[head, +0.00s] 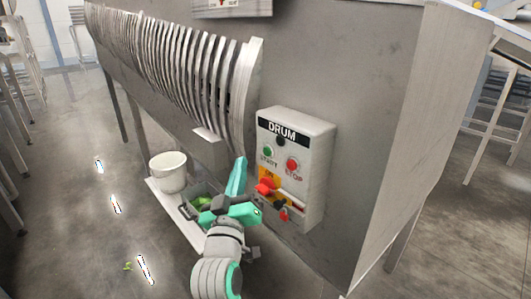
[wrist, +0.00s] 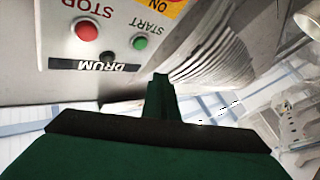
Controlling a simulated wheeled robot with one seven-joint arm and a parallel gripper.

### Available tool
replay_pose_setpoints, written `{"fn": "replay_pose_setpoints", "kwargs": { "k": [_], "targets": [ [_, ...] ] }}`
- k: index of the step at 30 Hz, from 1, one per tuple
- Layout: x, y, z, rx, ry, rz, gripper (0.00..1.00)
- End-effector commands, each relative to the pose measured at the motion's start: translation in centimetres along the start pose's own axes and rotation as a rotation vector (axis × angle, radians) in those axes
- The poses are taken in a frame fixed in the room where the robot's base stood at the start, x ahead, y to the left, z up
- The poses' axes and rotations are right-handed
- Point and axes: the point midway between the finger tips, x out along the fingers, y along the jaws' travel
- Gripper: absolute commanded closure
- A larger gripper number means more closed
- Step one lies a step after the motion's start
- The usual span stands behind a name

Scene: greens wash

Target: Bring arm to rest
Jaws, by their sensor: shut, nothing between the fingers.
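My gripper (head: 238,168) points up beside the left edge of the DRUM control box (head: 310,150), with its teal fingers shut together and nothing between them. My arm comes up from the bottom of the head view. In the wrist view the shut gripper (wrist: 160,82) shows as a narrow dark green shape. The control box face (wrist: 55,25) appears upside down there, with its red STOP button (wrist: 87,31) and green START button (wrist: 140,43). I cannot tell whether the gripper touches the box.
A large grey machine (head: 370,80) with slatted ribs (head: 190,65) fills the middle. Green scraps (head: 128,267) lie on the floor. Open floor (head: 70,240) is at left.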

Motion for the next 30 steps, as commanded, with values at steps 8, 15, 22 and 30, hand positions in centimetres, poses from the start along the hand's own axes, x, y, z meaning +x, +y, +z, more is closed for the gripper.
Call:
{"fn": "replay_pose_setpoints", "kwargs": {
  "k": [8,15,22,30],
  "targets": [
    [0.0,0.0,0.0,0.000,0.000,0.000,1.00],
    [-1.8,-1.8,3.4,0.012,-0.021,-0.036,1.00],
    [-6.9,-5.4,10.2,0.053,-0.062,-0.113,1.00],
    [-14.4,-8.3,17.0,0.115,-0.117,-0.192,1.00]
  ]
}}
